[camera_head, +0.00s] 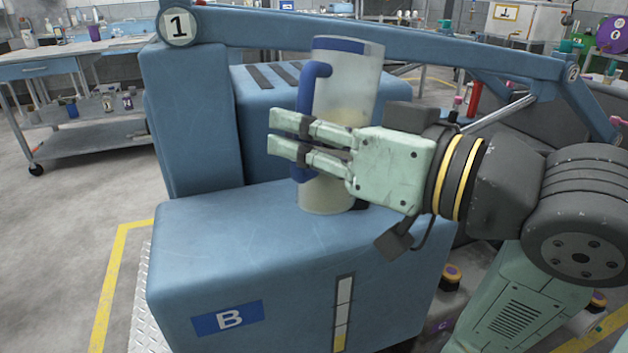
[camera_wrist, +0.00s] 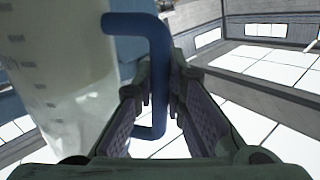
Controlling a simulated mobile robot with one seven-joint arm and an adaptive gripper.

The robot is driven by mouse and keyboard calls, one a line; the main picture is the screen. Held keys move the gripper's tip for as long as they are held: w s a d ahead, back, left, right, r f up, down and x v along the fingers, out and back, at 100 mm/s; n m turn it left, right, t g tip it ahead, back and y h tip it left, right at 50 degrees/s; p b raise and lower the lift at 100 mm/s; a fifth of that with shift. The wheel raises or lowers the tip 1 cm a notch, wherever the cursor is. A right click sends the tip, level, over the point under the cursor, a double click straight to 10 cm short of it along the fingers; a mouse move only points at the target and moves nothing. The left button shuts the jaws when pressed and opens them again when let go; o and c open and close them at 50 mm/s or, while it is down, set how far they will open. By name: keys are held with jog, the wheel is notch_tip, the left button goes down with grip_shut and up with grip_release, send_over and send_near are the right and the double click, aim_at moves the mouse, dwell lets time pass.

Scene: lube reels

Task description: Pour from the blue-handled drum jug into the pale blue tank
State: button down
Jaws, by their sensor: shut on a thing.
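The drum jug (camera_head: 345,95) is a translucent cylinder with a blue handle (camera_head: 310,85) and a blue band at its rim. It is upright over the flat top of the blue tank marked B (camera_head: 190,265); I cannot tell whether its base touches. Pale yellowish contents show low in the jug. My gripper (camera_head: 272,134) comes from the right and is shut on the handle. In the wrist view the blue handle (camera_wrist: 158,70) stands between my fingers, with the marked jug wall (camera_wrist: 60,75) on the left. No opening shows in the tank top.
A taller blue block with dark slots (camera_head: 258,115) stands behind the jug. A blue beam (camera_head: 400,55) marked 1 and 2 crosses above it. A work table (camera_head: 75,48) and a grey cart (camera_head: 95,130) stand at the left. Floor at left is clear.

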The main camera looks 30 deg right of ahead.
dwell(0.4)
jog(key=shift+a+r+m+p, duration=0.15)
jog(key=shift+r+m+p, duration=0.15)
jog(key=shift+p, duration=0.3)
jog(key=shift+s+a+f+m, duration=0.1)
jog(key=shift+s+m, duration=0.05)
jog(key=shift+m, duration=0.15)
dwell(0.9)
jog(key=shift+r+m+p, duration=0.3)
jog(key=shift+r+p, duration=0.2)
jog(key=shift+p, duration=0.3)
jog(key=shift+a+r, duration=0.1)
jog(key=shift+m, duration=0.3)
jog(key=shift+p, duration=0.3)
dwell(0.3)
